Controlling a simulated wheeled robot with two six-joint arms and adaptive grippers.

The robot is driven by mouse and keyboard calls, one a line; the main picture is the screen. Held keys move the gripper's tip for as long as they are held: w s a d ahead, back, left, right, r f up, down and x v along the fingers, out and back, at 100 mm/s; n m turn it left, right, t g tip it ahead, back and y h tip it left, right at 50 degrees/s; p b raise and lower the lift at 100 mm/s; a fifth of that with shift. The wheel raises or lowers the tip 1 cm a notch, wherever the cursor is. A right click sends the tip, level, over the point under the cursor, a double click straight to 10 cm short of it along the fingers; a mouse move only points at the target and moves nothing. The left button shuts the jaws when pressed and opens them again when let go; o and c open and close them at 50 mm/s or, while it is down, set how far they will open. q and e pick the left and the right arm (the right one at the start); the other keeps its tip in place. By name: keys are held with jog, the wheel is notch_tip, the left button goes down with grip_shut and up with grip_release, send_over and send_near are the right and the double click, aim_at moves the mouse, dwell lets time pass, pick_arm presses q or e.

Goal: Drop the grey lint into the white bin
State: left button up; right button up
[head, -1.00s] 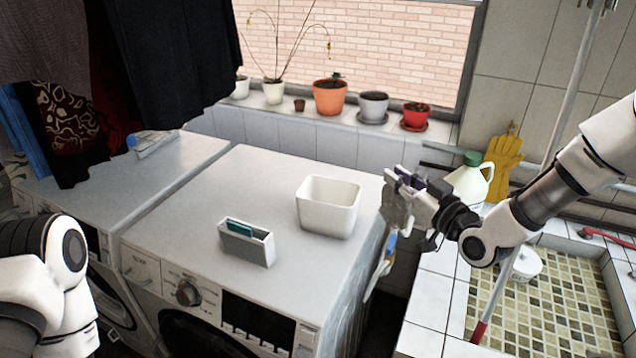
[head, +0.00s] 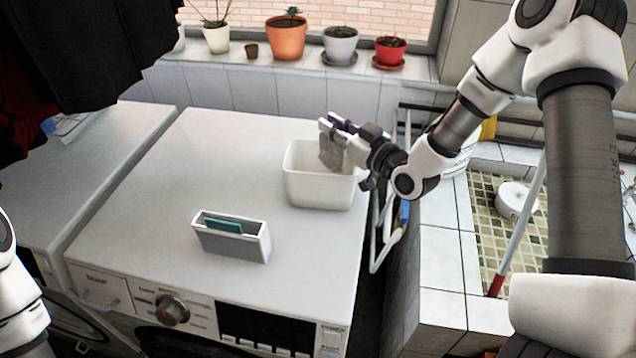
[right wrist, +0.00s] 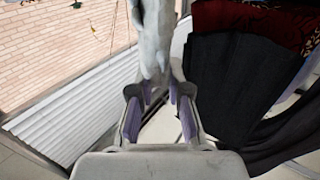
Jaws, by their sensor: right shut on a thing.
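The white bin (head: 315,190) stands open on top of the washing machine in the head view. My right gripper (head: 336,132) is shut on the grey lint (head: 330,153), which hangs down from the fingers. The lint is over the bin's opening, and its lower end appears at or just below the rim level; I cannot tell if it touches the bin. In the right wrist view the lint (right wrist: 155,40) rises pale and blurred between the fingers (right wrist: 160,92). My left gripper is out of view; only part of my left arm shows at the left edge.
A grey-white holder (head: 232,240) with a teal item stands on the washing machine (head: 130,215), front left of the bin. Potted plants (head: 287,38) line the window sill. A tiled basin with a red-tipped pole (head: 518,232) lies right. The machine top left of the bin is clear.

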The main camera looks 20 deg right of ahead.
jog(key=shift+w+a+f, duration=0.1)
jog(key=shift+w+f, duration=0.35)
jog(key=shift+f, duration=0.15)
jog(key=shift+w+a+f, duration=0.1)
jog(key=shift+w+f, duration=0.3)
jog(key=shift+f, duration=0.2)
jog(key=shift+s+d+r, duration=0.15)
jog(key=shift+s+r, duration=0.05)
jog(key=o, duration=0.8)
jog(key=shift+s+r, duration=0.2)
jog(key=shift+s, duration=0.2)
jog(key=shift+c, duration=0.2)
jog(key=shift+w+f, duration=0.2)
jog(key=shift+w, duration=0.2)
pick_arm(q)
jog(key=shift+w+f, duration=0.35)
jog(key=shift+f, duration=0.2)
pick_arm(e)
jog(key=v, duration=1.2)
